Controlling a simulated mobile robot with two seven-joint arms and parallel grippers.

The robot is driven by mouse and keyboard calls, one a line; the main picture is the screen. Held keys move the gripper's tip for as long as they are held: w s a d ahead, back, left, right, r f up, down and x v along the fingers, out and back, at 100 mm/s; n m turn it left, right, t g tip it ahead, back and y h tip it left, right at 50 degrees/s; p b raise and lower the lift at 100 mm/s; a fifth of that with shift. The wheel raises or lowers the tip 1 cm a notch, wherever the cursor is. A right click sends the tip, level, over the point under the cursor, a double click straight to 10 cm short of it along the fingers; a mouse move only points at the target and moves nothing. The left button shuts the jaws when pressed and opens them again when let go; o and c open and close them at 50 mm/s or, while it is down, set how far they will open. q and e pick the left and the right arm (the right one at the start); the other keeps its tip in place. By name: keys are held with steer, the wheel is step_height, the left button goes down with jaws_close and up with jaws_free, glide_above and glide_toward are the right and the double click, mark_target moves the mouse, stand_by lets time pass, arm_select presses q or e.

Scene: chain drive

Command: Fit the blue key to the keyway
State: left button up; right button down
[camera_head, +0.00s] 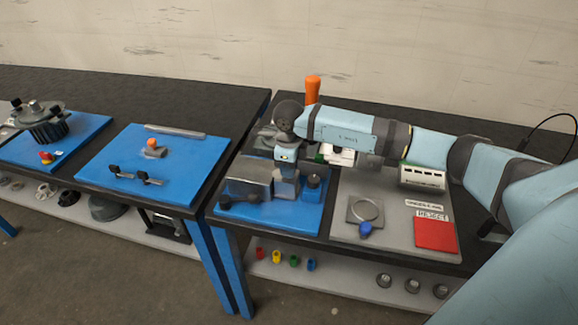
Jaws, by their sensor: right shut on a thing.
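My right arm comes in from the right, and its gripper (287,184) points down over the grey fixture (248,172) on the blue board at the middle. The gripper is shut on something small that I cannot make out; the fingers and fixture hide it. I cannot pick out the keyway or tell whether the held thing touches the fixture. Small coloured pieces stand on the lower shelf, among them a blue one (311,265); I cannot tell whether it is a key. My left gripper is not in view.
An orange handle (312,89) stands upright behind my wrist. To the right are a grey panel with a ring plate (365,211), a blue knob (365,229) and a red reject pad (436,235). Another blue board (180,175) lies on the left table, across a narrow gap.

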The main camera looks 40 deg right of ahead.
steer(key=shift+f+b, duration=0.3)
steer(key=shift+f, duration=0.15)
steer(key=c, duration=0.9)
jaws_free()
steer(key=shift+r, duration=0.1)
step_height(320, 180, up, 14)
steer(key=shift+f+b, duration=0.15)
steer(key=shift+b, duration=0.5)
